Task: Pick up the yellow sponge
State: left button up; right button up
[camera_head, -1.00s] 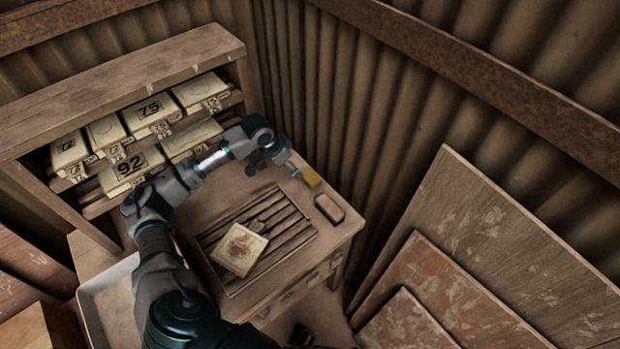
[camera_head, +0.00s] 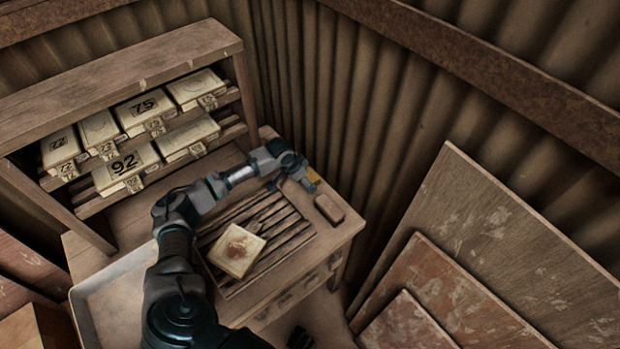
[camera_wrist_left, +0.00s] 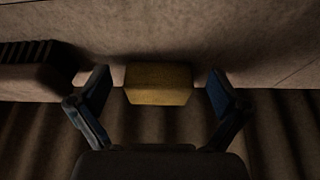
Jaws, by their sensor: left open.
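The yellow sponge (camera_head: 314,176) lies at the back right of the bench top, partly hidden by my gripper in the head view. In the left wrist view the sponge (camera_wrist_left: 159,84) is a yellow block in the middle, between and just beyond the two fingers. My left gripper (camera_wrist_left: 160,90) is open, one finger on each side of the sponge with a gap to each. In the head view my left gripper (camera_head: 306,181) is right at the sponge. My right gripper may be the dark part at the bottom edge (camera_head: 300,338), but its fingers cannot be made out.
A brown block-like brush (camera_head: 329,208) lies close to the sponge; its dark bristles (camera_wrist_left: 25,52) show in the wrist view. A slatted rack (camera_head: 285,240) holds a stained tile (camera_head: 236,250). A shelf (camera_head: 120,65) of numbered tiles stands behind. Corrugated walls (camera_head: 400,130) rise close beyond the bench.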

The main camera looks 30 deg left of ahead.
pick_arm(q)
jog(key=c, duration=1.1)
jog(key=shift+r, duration=0.1)
jog(key=shift+r, duration=0.25)
notch_tip(320, 180, up, 10)
jog(key=shift+f+p, duration=0.25)
jog(key=shift+p, duration=0.45)
pick_arm(e)
jog(key=s+f, duration=0.2)
jog(key=shift+s+d+f, duration=0.1)
jog(key=shift+d+f, duration=0.1)
jog(key=shift+f, duration=0.2)
